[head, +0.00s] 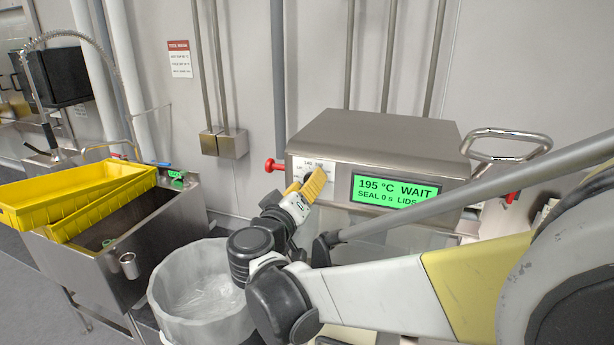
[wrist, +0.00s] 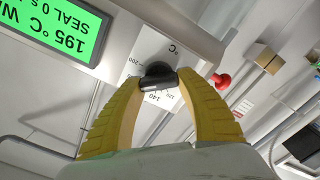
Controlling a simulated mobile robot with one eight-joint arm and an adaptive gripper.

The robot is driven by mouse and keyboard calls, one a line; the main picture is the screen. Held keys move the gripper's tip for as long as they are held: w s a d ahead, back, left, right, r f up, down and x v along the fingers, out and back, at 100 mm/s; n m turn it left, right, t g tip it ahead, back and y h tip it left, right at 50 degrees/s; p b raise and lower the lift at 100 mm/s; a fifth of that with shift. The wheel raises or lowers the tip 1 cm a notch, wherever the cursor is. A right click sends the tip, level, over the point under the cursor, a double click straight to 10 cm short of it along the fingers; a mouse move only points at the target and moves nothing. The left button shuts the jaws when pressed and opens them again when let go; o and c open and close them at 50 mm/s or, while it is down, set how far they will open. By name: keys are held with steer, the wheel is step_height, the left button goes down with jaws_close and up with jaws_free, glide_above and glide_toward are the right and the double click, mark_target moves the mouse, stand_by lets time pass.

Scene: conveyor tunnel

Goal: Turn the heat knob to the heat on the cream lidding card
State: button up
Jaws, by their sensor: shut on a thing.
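The black heat knob (wrist: 158,72) sits on a white dial plate (wrist: 140,68) on the front of a steel sealing machine (head: 380,142). My gripper (wrist: 161,80) has its yellow fingers closed on the knob from both sides. In the head view my gripper (head: 308,184) covers most of the knob and part of the dial. The scale shows 140, 200 and °C in the wrist view. The green display (head: 396,191) reads 195 °C, WAIT, SEAL 0 s and LIDS. I cannot make out a cream lidding card in either view.
A red knob (head: 274,165) sticks out at the machine's left side. A metal loop handle (head: 512,138) is at its right. A clear-lined bin (head: 190,285) stands below my arm. Yellow trays (head: 75,200) rest on a steel sink (head: 165,235) at left. A red-headed notice (head: 180,60) hangs on the wall.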

steer(key=n, duration=0.6)
steer(key=shift+a, duration=0.1)
steer(key=shift+f, duration=0.1)
stand_by(0.4)
steer(key=o, duration=1.2)
steer(key=shift+w, duration=0.1)
steer(key=v, duration=1.2)
